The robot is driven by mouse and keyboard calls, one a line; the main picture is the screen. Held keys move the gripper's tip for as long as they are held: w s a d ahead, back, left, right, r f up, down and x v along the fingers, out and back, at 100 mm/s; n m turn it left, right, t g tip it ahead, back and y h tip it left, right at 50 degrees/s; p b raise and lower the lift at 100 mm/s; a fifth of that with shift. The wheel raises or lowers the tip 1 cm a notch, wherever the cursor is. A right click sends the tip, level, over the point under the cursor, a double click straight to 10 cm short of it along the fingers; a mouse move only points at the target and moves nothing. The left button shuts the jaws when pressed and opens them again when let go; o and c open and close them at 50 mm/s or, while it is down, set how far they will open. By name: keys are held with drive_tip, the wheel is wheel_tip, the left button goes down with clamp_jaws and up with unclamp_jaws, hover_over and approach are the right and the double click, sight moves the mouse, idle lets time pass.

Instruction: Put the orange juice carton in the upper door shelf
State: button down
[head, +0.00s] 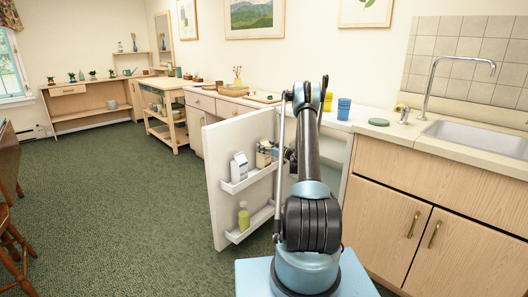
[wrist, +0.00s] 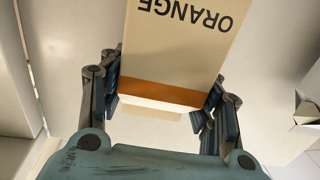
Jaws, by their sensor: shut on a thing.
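The orange juice carton (wrist: 185,40) is cream with an orange band and the word ORANGE, upside down in the wrist view. My gripper (wrist: 163,97) is shut on it, one finger on each side; the top of that picture cuts the carton off. In the head view my arm reaches to the open fridge door (head: 225,140) and hides most of the gripper. The upper door shelf (head: 240,184) bears a white carton (head: 239,166) at its left. A beige jar-like thing (head: 263,154) shows near its right end; I cannot tell its support.
The lower door shelf (head: 246,228) bears a yellow-green bottle (head: 243,216). A white angular thing (wrist: 309,108) is at the right edge of the wrist view. Blue cups (head: 343,108) stand on the counter above the fridge. The green carpet (head: 150,205) left of the door is clear.

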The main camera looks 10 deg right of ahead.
drive_tip(key=shift+f, duration=0.6)
drive_tip(key=c, duration=0.5)
unclamp_jaws()
drive_tip(key=shift+f, duration=0.1)
